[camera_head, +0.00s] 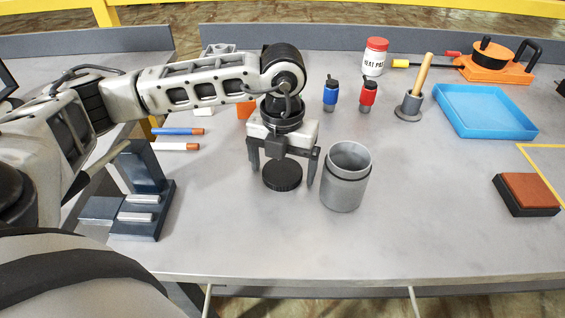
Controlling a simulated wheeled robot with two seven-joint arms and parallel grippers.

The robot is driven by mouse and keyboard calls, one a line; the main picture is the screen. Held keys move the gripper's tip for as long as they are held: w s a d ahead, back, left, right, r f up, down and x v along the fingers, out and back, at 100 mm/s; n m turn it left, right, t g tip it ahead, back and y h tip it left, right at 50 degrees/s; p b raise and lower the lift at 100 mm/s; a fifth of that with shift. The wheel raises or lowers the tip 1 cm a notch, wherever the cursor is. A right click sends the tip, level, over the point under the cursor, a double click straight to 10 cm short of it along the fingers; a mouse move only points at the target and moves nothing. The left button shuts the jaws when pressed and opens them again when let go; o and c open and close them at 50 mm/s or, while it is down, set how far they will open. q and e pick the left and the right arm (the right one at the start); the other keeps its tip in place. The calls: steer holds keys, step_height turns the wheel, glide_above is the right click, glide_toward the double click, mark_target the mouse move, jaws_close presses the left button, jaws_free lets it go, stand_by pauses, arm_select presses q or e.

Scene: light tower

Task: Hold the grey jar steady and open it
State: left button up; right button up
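The grey jar (346,184) stands upright on the table, right of my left gripper, with its top open. A round black lid (282,176) is off the jar, just left of it, and appears to lie flat on the table. My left gripper (284,178) points down over the lid. Its two fingers are spread wide, one on each side of the lid, with gaps that seem to show between fingers and lid. The right finger is close to the jar's left side; I cannot tell whether they touch. My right gripper is not in view.
A dark stand (150,200) is at left. The front middle table is clear.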

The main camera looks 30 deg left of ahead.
mark_target(283, 170)
arm_select(q)
step_height(283, 170, up, 12)
steer(key=shift+r, duration=0.15)
stand_by(0.3)
